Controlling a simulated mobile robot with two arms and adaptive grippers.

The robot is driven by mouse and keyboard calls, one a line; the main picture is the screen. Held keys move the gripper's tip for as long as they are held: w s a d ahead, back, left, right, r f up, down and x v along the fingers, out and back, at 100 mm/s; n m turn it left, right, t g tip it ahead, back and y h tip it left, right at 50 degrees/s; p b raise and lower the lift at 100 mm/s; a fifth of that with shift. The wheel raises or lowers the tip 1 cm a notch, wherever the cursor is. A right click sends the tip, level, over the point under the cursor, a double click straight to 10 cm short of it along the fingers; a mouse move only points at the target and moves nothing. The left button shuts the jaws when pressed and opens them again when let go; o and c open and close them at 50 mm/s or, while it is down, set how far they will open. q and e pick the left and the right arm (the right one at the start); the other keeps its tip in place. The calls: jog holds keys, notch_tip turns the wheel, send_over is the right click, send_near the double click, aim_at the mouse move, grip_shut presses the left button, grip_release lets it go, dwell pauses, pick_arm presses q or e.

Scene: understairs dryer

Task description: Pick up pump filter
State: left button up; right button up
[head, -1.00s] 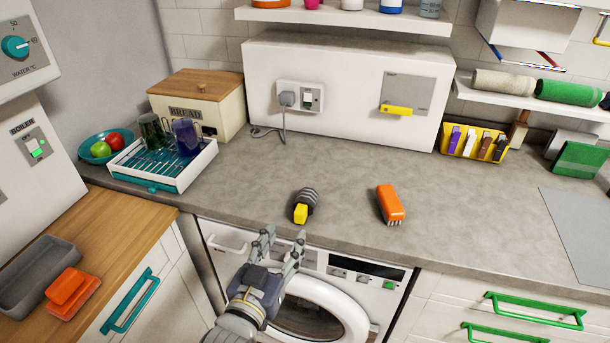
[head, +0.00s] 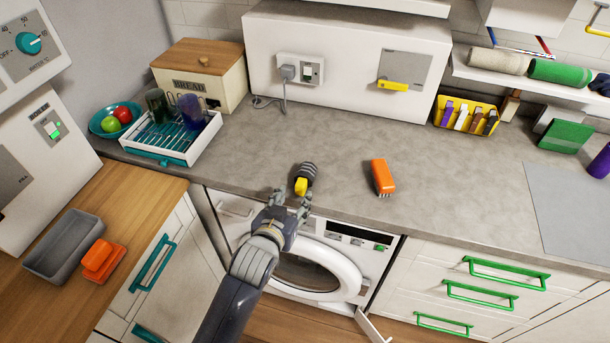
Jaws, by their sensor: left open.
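The pump filter looks to be the small dark ribbed cylinder with a yellow grip (head: 305,177). It lies on the grey worktop near the front edge, above the washing machine, its yellow end facing me. My left gripper (head: 290,200) is open at the worktop edge. Its fingertips are right at the yellow end, one on either side or just short of it; I cannot tell whether they touch. My right gripper is not in view.
An orange brush (head: 382,176) lies to the right on the worktop (head: 440,190). A dish rack (head: 172,138) with cups stands back left. The washing machine (head: 340,250) is below the edge. Worktop behind the filter is clear.

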aim_at(299, 190)
pick_arm(q)
jog(key=shift+w+d+p, duration=0.15)
jog(key=shift+w+p, duration=0.15)
jog(key=shift+w, duration=0.15)
jog(key=shift+p+x, duration=0.45)
jog(key=shift+x, duration=1.75)
jog(key=shift+s+f, duration=0.1)
grip_shut()
